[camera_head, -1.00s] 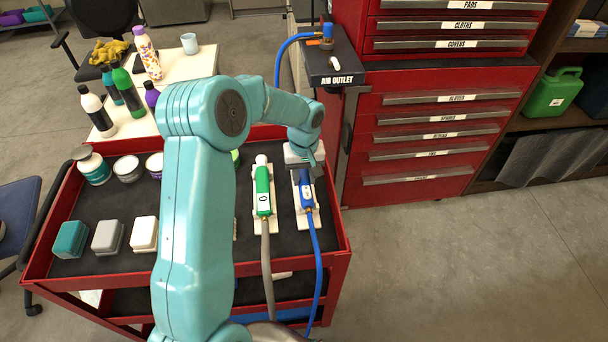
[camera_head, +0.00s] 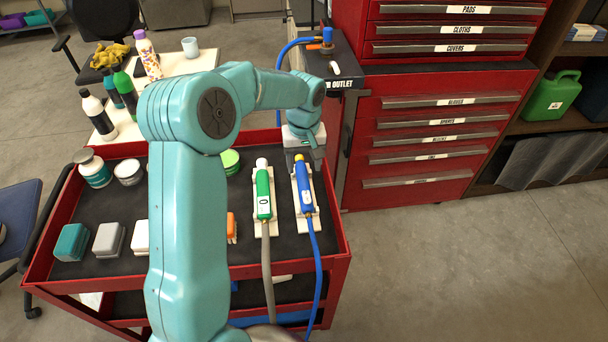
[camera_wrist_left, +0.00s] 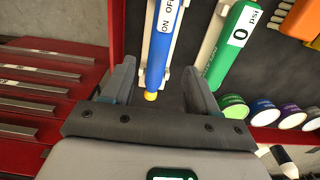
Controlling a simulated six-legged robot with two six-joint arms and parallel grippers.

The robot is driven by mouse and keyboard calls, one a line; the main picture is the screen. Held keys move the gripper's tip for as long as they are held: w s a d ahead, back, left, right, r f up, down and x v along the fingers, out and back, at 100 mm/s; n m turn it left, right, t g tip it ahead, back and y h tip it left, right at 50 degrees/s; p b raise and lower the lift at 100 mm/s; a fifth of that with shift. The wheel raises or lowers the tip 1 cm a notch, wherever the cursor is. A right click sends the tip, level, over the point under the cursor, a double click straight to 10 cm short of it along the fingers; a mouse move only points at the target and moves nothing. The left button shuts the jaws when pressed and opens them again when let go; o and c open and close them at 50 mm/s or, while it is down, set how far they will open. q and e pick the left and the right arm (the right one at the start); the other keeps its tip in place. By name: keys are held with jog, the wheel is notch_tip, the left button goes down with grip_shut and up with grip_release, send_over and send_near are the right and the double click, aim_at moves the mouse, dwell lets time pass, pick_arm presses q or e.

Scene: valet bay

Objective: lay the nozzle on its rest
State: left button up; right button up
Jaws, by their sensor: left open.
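The blue nozzle (camera_head: 304,187), with a yellow tip and a blue hose, lies on a pale rest (camera_head: 313,213) at the right end of the cart's top. In the left wrist view the nozzle (camera_wrist_left: 163,45) points its yellow tip toward my left gripper (camera_wrist_left: 150,90). The jaws are open and apart, with the tip end between or just beyond them; no finger visibly touches it. In the head view my left gripper (camera_head: 302,158) is at the tip end of the nozzle, its fingers partly hidden. My right gripper is not in view.
A green gauge tool (camera_head: 263,193) lies on a neighbouring rest to the left. Blocks (camera_head: 108,238) and jars (camera_head: 128,172) stand on the red cart (camera_head: 335,240). The red drawer cabinet (camera_head: 430,150) and air outlet (camera_head: 340,75) stand close behind.

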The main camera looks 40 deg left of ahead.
pick_arm(q)
notch_tip(320, 180, up, 6)
dwell(0.6)
